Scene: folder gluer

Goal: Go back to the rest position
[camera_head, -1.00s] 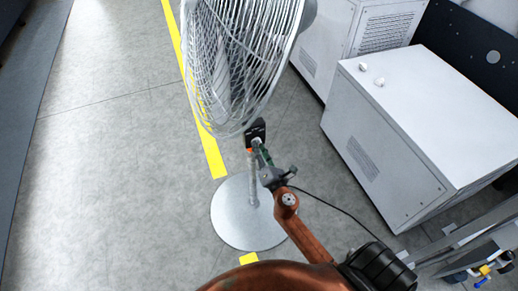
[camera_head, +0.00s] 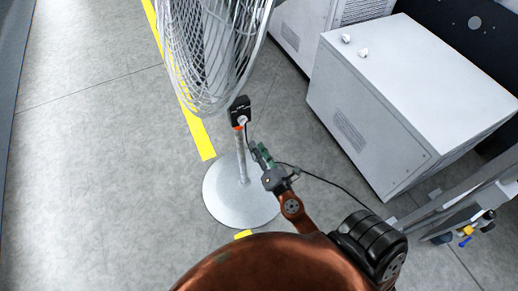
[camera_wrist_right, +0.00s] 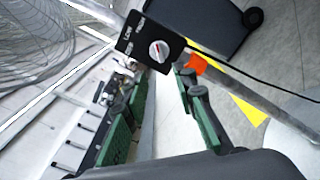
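My right gripper (camera_head: 258,152) is beside the fan's pole in the head view, just below and to the right of the black control box (camera_head: 240,111). In the right wrist view its two green-padded fingers (camera_wrist_right: 163,84) are spread apart with nothing between them. The control box (camera_wrist_right: 150,46) with its white knob (camera_wrist_right: 159,51) lies beyond the fingertips, apart from them. The standing fan (camera_head: 213,50) has a wire cage and a round grey base (camera_head: 240,205). My left gripper is not in view.
A white cabinet (camera_head: 420,75) with two small white objects on top stands at the right. A black cable (camera_head: 335,187) runs from the fan across the floor. A yellow floor line (camera_head: 198,135) passes behind the fan. Open grey floor (camera_head: 90,150) lies at the left.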

